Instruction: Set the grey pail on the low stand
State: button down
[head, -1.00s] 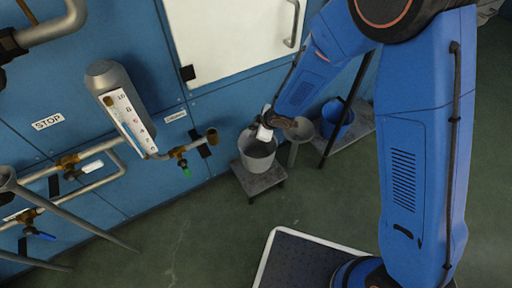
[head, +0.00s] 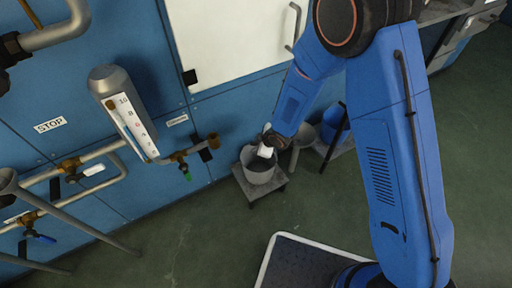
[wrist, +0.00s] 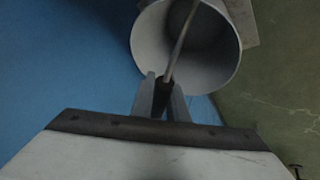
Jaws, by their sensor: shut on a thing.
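The grey pail (head: 258,174) is upright over the low stand (head: 280,184), a small grey platform by the blue wall. Its base looks to be at the stand's top, but I cannot tell whether it bears on it. My gripper (head: 265,152) is above the pail's far side. In the wrist view, my gripper (wrist: 161,92) is shut on the pail's thin handle, which crosses the mouth of the pail (wrist: 150,45). The pail looks empty inside. A corner of the stand (wrist: 246,22) shows beyond its rim.
A sight gauge (head: 128,122) and a tap (head: 205,143) project from the wall left of the pail. A grey round-topped object (head: 303,135) and a blue bucket (head: 335,122) stand close on the right.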

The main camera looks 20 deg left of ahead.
jog(key=shift+f, duration=0.1)
jog(key=c, duration=1.7)
grip_release()
jog(key=shift+c, duration=0.2)
jog(key=v, duration=1.2)
